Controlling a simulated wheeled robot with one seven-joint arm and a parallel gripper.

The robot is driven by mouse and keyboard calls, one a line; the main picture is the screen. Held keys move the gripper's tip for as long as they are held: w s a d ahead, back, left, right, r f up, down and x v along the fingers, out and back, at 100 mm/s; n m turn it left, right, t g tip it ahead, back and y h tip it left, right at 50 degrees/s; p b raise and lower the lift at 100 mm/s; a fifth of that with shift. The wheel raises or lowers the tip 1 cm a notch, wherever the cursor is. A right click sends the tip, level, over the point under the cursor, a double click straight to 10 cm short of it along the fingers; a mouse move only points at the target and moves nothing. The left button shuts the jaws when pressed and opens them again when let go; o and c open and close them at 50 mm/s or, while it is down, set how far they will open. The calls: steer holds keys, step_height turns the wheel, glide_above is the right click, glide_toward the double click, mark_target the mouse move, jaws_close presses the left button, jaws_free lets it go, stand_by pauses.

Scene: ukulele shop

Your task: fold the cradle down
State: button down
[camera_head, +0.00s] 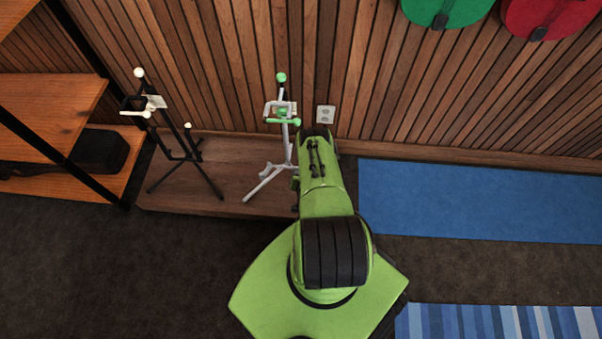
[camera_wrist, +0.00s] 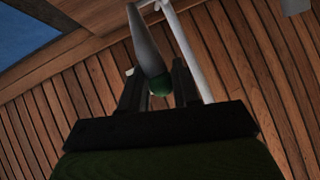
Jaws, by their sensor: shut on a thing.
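A pale grey stand (camera_head: 286,150) with green end caps stands upright on tripod legs in the head view. Its forked upper part (camera_head: 279,109) sticks out near the top, and a green cap tops its post. In the wrist view my gripper (camera_wrist: 158,78) has its two dark fingers closed around a grey prong (camera_wrist: 147,45) with a green tip. A thin white tube (camera_wrist: 188,50) runs beside it. I cannot tell which part of the stand this prong belongs to. My arm hides my gripper and the stand's lower right side in the head view.
A black stand (camera_head: 186,150) with white caps stands left on the low wooden platform (camera_head: 165,197). Wooden shelves (camera_head: 50,105) are at far left. The slatted wall (camera_head: 225,60) with an outlet (camera_head: 325,114) is close behind. A blue mat (camera_head: 480,200) lies clear at right.

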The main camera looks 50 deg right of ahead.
steer(key=shift+s+a+f, duration=0.2)
steer(key=shift+a, duration=0.05)
